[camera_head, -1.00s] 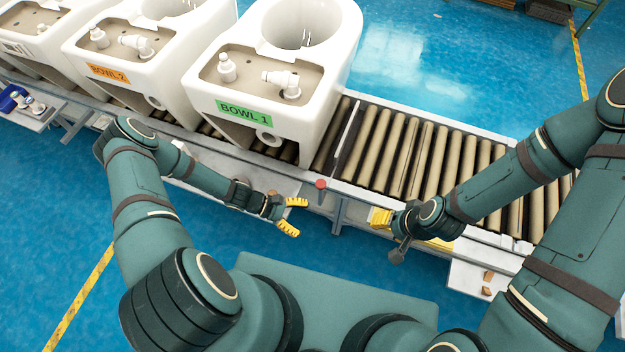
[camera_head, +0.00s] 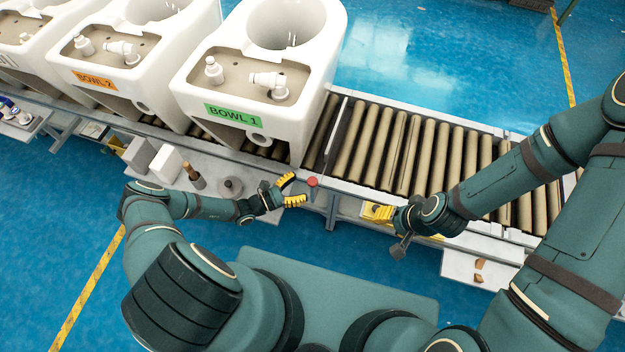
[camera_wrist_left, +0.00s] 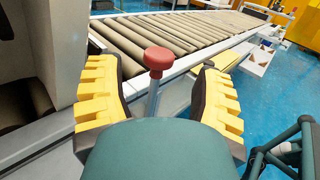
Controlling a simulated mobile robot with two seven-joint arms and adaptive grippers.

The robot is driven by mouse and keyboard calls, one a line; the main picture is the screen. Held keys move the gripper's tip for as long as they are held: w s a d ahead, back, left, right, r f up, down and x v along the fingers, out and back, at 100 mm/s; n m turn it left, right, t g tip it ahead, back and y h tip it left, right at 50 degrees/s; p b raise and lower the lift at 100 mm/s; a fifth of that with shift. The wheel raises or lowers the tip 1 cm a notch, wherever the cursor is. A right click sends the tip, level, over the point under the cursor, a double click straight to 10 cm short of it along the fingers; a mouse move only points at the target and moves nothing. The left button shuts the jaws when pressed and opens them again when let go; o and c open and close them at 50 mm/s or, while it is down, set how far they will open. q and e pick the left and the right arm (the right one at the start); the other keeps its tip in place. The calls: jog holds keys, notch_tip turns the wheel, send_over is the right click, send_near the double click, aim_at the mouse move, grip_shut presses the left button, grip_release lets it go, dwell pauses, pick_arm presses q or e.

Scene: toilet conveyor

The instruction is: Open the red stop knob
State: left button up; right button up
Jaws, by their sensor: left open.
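The red stop knob (camera_head: 312,182) sits on the near edge of the roller conveyor, just right of the bowl marked BOWL 1. My left gripper (camera_head: 301,189) has yellow padded fingers, is open, and is close to the knob from the left. In the left wrist view the red knob (camera_wrist_left: 159,60) stands on a grey stem between and beyond the open fingers (camera_wrist_left: 158,100). I cannot tell whether the fingers touch it.
The roller conveyor (camera_head: 425,150) runs across, with the white BOWL 1 toilet (camera_head: 190,85) and the BOWL 2 toilet (camera_head: 65,65) on it. A low shelf (camera_head: 205,185) with blocks and a grey disc lies under the left arm. Blue floor is open in front.

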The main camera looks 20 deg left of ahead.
aim_at(308, 183)
pick_arm(q)
jog(key=shift+x, duration=2.7)
